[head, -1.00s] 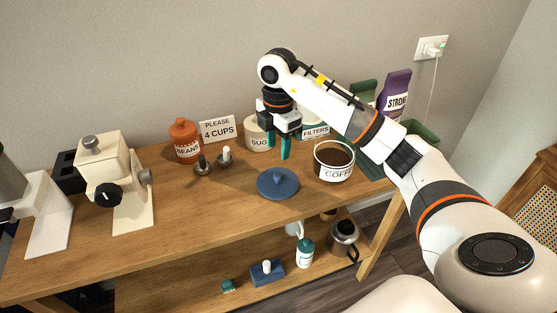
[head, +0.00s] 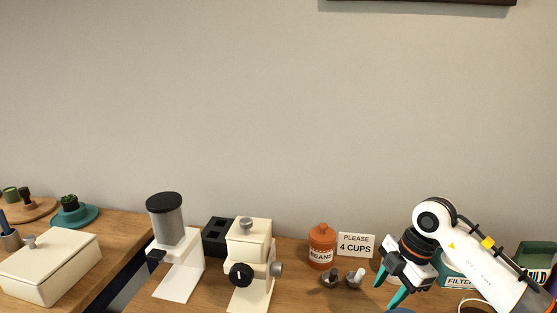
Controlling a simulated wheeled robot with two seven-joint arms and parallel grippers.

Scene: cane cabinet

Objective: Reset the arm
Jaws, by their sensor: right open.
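My right arm comes in from the lower right of the head view. Its gripper (head: 389,289) has teal fingertips that are apart and hold nothing. It hangs above the wooden table, to the right of the orange beans jar (head: 321,247) and in front of the "PLEASE 4 CUPS" sign (head: 356,244). A blue lid (head: 401,310) shows only as a sliver at the bottom edge below the gripper. My left gripper is not in view.
A cream grinder (head: 249,263), a white stand with a grey cylinder (head: 170,225) and a black box (head: 216,237) stand on the table. A cream lidded box (head: 50,267) sits on another table at the left. A green filters box (head: 458,270) is behind my arm.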

